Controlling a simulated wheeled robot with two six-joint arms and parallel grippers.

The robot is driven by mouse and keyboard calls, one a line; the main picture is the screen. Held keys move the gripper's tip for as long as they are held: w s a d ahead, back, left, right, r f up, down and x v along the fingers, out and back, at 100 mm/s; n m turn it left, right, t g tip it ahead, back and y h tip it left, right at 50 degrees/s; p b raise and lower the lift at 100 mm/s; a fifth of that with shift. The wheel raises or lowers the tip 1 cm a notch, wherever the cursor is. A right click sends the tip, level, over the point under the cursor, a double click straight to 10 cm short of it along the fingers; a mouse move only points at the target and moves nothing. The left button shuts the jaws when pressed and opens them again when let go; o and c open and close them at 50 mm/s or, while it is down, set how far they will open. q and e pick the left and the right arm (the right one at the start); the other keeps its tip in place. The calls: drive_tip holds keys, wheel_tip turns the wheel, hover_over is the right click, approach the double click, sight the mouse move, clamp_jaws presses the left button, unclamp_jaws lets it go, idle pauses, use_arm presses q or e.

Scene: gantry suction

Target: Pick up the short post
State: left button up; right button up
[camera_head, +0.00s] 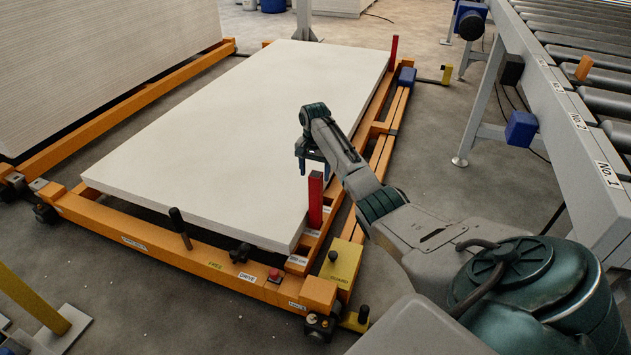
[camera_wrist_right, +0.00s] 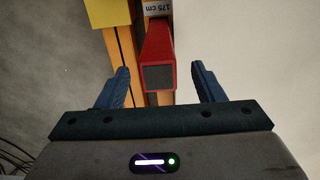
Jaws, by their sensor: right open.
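A red post (camera_head: 315,200) stands upright at the near right corner of the orange frame, beside the white board stack. In the right wrist view the red post (camera_wrist_right: 159,48) shows its grey square end toward the camera, by a "175 cm" label. My right gripper (camera_head: 313,166) is open above this post, its fingers pointing down. In the wrist view the post lies between the two blue fingers, with a gap on each side and no visible contact. A second red post (camera_head: 394,52) stands at the far right corner of the frame. My left gripper is not in view.
The white board stack (camera_head: 240,120) lies on the orange frame (camera_head: 150,238), left of the gripper. A yellow block (camera_head: 341,262) with a black knob sits just in front of the post.

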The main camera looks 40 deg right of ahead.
sight(316, 185)
wheel_tip(316, 185, down, 2)
drive_tip(key=f+b, duration=0.3)
drive_tip(key=f, duration=0.1)
drive_tip(key=shift+d+f, duration=0.15)
drive_tip(key=shift+d, duration=0.05)
drive_tip(key=shift+f+b, duration=0.2)
drive_tip(key=shift+b, duration=0.1)
drive_tip(key=shift+r, duration=0.1)
clamp_jaws()
